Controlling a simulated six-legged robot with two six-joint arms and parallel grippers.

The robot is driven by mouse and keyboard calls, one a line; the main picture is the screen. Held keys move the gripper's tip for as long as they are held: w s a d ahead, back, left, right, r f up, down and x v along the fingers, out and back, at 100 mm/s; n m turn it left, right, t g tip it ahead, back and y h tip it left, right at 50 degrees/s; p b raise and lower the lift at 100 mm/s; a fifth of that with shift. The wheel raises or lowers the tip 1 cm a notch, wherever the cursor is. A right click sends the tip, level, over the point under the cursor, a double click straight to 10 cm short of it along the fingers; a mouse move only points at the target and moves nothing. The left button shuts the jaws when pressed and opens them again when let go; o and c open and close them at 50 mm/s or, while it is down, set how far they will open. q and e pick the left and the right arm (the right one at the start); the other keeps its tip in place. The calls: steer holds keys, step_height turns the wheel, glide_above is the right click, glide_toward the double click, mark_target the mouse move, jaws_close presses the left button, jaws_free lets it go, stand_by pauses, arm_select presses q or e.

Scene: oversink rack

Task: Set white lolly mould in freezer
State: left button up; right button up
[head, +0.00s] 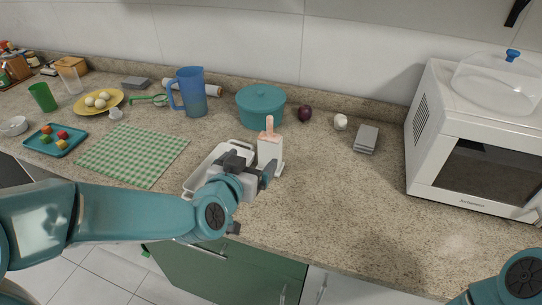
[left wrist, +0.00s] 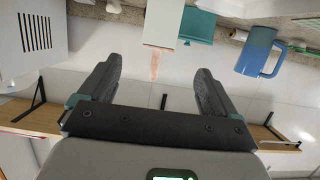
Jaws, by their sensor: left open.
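The white lolly mould (head: 269,153) stands upright on the counter near its front edge, with a pinkish stick (head: 269,125) sticking up from its top. My left gripper (head: 254,170) is open at the near side of the mould and partly covers its lower part. In the left wrist view, which looks upside down, the mould (left wrist: 163,20) and its stick (left wrist: 155,62) show ahead between the open fingers (left wrist: 158,75). I cannot tell whether a finger touches it. No freezer can be made out for certain. My right gripper is out of view.
A white tray (head: 196,182) lies left of the mould, partly behind my left gripper. A teal pot (head: 260,108) and blue jug (head: 191,95) stand behind. A green checked cloth (head: 134,154) lies left. A microwave (head: 430,150) stands right; the counter before it is clear. Green cabinet fronts (head: 230,275) are below.

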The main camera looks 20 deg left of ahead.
mark_target(268, 145)
arm_select(q)
steer(key=x, duration=0.9)
steer(key=shift+s+f+p, duration=0.1)
steer(key=shift+p, duration=0.2)
steer(key=shift+w+d+f, duration=0.1)
steer(key=shift+w+f, duration=0.05)
steer(key=shift+w, duration=0.35)
steer(key=p+x, duration=0.1)
steer(key=x, duration=0.3)
steer(key=shift+w+f, duration=0.1)
steer(key=shift+w, duration=0.55)
steer(key=c, duration=1.5)
